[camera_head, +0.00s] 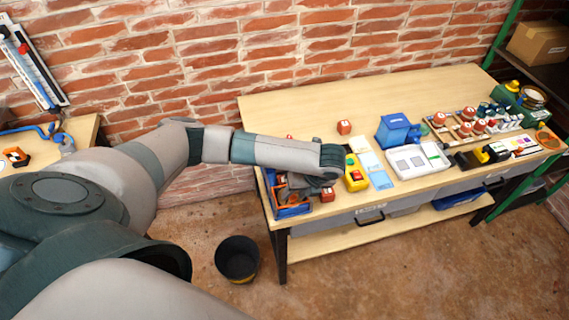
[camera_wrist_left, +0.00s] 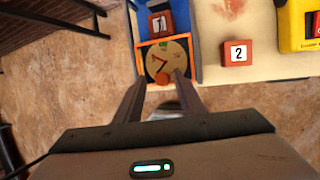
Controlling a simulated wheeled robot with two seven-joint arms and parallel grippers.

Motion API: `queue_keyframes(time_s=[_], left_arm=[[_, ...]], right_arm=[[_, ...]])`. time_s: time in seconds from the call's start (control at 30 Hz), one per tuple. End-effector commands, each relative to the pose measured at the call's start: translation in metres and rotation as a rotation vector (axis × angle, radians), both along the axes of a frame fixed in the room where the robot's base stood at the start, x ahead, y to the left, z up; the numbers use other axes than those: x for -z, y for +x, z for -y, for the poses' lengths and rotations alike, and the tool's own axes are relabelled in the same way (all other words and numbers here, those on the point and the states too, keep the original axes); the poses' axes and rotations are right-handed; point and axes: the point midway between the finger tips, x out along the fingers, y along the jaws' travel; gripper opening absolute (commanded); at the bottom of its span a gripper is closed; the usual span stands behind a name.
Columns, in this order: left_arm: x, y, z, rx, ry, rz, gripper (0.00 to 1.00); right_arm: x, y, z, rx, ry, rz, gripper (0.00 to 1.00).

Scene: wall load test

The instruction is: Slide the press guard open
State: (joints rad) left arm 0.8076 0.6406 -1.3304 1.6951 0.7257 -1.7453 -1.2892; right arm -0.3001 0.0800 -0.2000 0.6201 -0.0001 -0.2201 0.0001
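The press (camera_head: 292,211) is a blue-walled unit at the table's left front corner, partly hidden behind my left arm. In the left wrist view its guard (camera_wrist_left: 152,58) looks like an orange-framed panel with a clear or tan round face, a red mark and an orange knob (camera_wrist_left: 162,79). A red block marked 1 (camera_wrist_left: 160,22) sits inside the blue walls beyond the guard. My left gripper (camera_wrist_left: 161,84) is open, with its fingertips on either side of the knob and gaps visible. It also shows in the head view (camera_head: 298,184). Contact cannot be told. My right gripper is not in view.
A red block marked 2 (camera_wrist_left: 237,52) and a yellow box (camera_head: 355,176) stand to the right of the press. A white tray (camera_head: 418,160) and a blue container (camera_head: 394,130) are further right. A black bucket (camera_head: 238,259) stands on the floor. The table's back left is clear.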

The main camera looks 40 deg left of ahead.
Motion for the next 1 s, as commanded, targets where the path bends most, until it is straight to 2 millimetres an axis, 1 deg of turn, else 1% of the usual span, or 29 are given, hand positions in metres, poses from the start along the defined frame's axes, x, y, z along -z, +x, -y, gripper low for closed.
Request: queue_keyframes(time_s=[0.7,0.83,1.0], left_arm=[[-0.048,0.000,0.000,-0.001,0.000,0.000,0.36],[-0.052,0.000,-0.001,-0.001,0.001,0.000,0.36],[-0.052,0.000,-0.001,-0.001,0.001,0.000,0.36]], right_arm=[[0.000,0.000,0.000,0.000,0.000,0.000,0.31],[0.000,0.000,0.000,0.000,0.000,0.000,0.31],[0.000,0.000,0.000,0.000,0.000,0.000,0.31]])
